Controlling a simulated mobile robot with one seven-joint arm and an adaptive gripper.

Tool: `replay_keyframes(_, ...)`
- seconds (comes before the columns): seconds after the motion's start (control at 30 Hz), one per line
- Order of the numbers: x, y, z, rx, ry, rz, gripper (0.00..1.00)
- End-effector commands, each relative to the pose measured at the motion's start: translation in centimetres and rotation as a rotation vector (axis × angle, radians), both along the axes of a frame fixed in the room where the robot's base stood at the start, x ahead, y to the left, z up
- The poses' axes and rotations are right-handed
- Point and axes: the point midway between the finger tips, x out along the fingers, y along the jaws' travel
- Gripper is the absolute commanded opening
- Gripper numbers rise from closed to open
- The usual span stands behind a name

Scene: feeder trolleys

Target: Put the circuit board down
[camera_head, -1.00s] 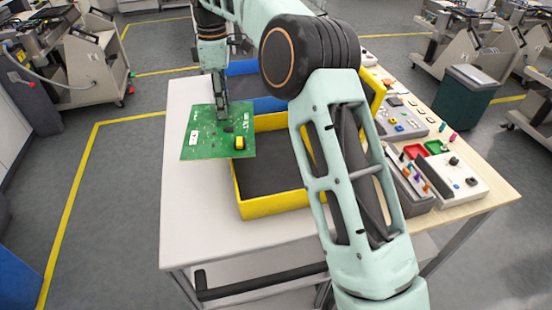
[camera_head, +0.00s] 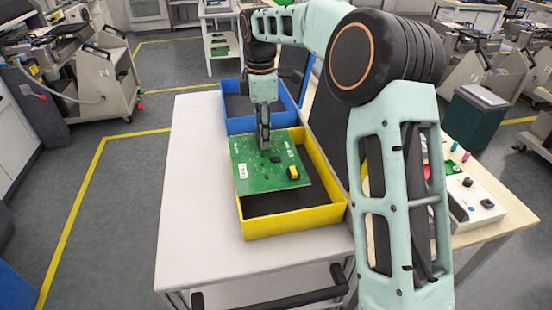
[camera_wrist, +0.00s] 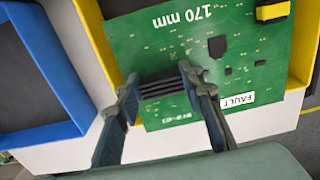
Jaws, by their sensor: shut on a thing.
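The green circuit board (camera_head: 258,178) is held flat over the yellow tray (camera_head: 295,220), covering part of its far and left side. In the wrist view the board (camera_wrist: 225,60) carries a "170 mm" print, a white FAULT label, dark chips and a yellow part. My gripper (camera_head: 265,146) is shut on the board, its fingers (camera_wrist: 170,92) closed on a dark ridged part near the board's edge. Whether the board touches the tray rim (camera_wrist: 92,25) cannot be told. The tray's dark floor shows in front of the board.
A blue tray (camera_head: 290,122) stands behind the yellow one and also shows in the wrist view (camera_wrist: 50,60). The white table top (camera_head: 195,200) is clear on the left. A wooden bench with a control box (camera_head: 478,200) stands at the right.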

Motion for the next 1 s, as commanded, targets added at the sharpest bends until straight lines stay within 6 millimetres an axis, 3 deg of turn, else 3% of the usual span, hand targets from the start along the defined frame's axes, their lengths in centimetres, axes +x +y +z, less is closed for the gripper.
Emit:
replay_keyframes(0.2,-0.6,-2.3,-2.8,0.000,0.000,0.000,0.00)
replay_keyframes(0.43,-0.8,-3.3,-4.1,0.000,0.001,0.000,0.00)
replay_keyframes(0.63,-0.9,-3.4,-7.0,0.001,0.001,0.000,0.00)
replay_keyframes(0.97,-0.8,-3.4,-7.4,0.001,-0.002,-0.001,0.00)
replay_keyframes(1.0,-0.8,-3.4,-7.4,0.000,-0.001,-0.001,0.40)
